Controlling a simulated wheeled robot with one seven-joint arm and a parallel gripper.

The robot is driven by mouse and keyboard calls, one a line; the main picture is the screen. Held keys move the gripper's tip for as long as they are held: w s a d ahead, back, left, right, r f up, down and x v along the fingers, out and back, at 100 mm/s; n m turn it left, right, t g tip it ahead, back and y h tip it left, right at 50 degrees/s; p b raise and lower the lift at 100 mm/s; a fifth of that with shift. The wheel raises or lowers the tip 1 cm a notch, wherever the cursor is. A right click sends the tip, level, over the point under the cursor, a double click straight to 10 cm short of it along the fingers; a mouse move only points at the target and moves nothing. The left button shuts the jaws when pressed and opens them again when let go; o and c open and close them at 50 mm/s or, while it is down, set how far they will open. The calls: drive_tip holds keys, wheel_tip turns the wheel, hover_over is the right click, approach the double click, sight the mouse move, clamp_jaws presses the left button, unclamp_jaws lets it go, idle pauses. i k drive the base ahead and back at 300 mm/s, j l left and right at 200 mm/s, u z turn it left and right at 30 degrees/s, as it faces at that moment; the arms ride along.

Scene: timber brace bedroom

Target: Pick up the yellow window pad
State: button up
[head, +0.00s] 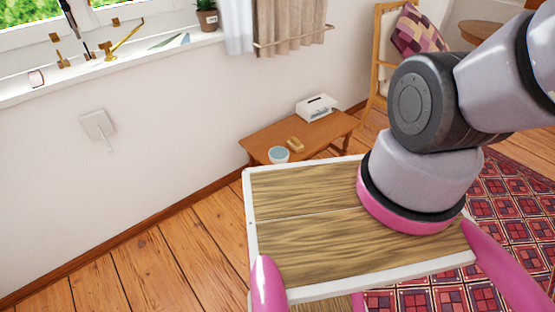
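A small yellow, block-like item (295,145) lies on the low wooden table (260,142) against the wall. It looks like the yellow window pad, but it is too small to be sure. It lies just right of a light blue bowl (279,155) and apart from the white box behind it. Several gold-coloured items also stand on the windowsill (205,40), and their kind is unclear. My arm fills the right side of the view and runs out of the picture at the upper right. My gripper is not in view.
A white box (317,107) stands at the back of the low table. A wooden chair with a patterned cushion (417,32) stands at the back right. A red patterned rug (508,212) covers the right floor. Bare floorboards (150,262) lie clear at the left.

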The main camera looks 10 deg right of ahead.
sight(294, 143)
drive_tip(key=i+l+z, duration=0.3)
drive_tip(key=i, duration=0.35)
drive_tip(key=i+z, duration=0.3)
drive_tip(key=i, duration=0.4)
